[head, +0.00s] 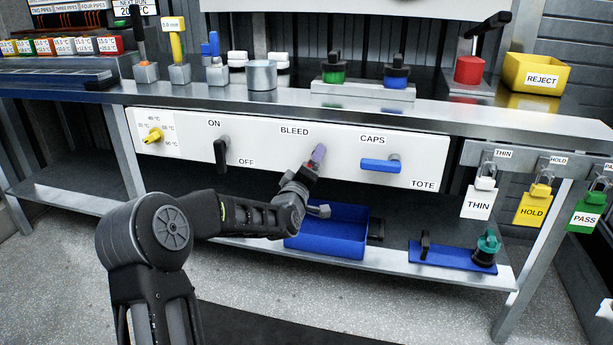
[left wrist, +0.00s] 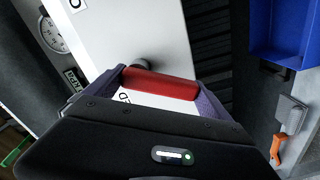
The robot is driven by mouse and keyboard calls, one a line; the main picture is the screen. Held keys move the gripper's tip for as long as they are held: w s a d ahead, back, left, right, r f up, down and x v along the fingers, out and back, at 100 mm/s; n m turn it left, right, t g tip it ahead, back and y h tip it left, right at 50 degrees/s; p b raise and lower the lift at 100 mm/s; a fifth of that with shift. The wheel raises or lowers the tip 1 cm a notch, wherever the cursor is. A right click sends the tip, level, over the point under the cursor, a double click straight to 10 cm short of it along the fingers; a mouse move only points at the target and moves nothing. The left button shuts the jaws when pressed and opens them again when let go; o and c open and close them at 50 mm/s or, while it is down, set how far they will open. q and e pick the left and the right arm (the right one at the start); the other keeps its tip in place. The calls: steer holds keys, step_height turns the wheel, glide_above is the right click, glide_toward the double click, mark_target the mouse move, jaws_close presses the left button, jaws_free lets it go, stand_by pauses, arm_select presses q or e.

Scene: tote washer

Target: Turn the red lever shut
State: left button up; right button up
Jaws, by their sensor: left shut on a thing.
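The red lever (left wrist: 165,87) shows in the left wrist view as a short red bar across the space between my jaws, with its dark pivot at one end against the white panel. My left gripper (head: 318,154) is at the BLEED place on the white panel (head: 345,140) in the head view. Its purple fingers, also in the left wrist view, are shut on the red lever, one at each end of the visible bar. In the head view my gripper hides the lever, so its angle there cannot be told. My right gripper is in neither view.
A black ON/OFF lever (head: 221,153) is left of BLEED, and a blue CAPS lever (head: 380,166) is right of it. A blue bin (head: 334,243) is on the shelf below, close to my forearm. Above, the bench (head: 440,115) holds several fixtures.

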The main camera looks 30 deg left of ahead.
arm_select(q)
steer(key=n+b, duration=0.1)
steer(key=b, duration=0.1)
steer(key=d+f+n+b, duration=0.1)
steer(key=n, duration=0.1)
steer(key=shift+w+n+b, duration=0.15)
steer(key=shift+n+b, duration=0.15)
steer(key=shift+b, duration=0.05)
steer(key=shift+w+d+n+b, duration=0.1)
steer(key=shift+d+n+b, duration=0.1)
steer(key=shift+n+b, duration=0.7)
steer(key=shift+r+n, duration=0.1)
steer(key=shift+n, duration=0.3)
steer(key=shift+d, duration=0.1)
steer(key=o, duration=1.7)
steer(key=shift+o, duration=0.2)
steer(key=shift+r, duration=0.1)
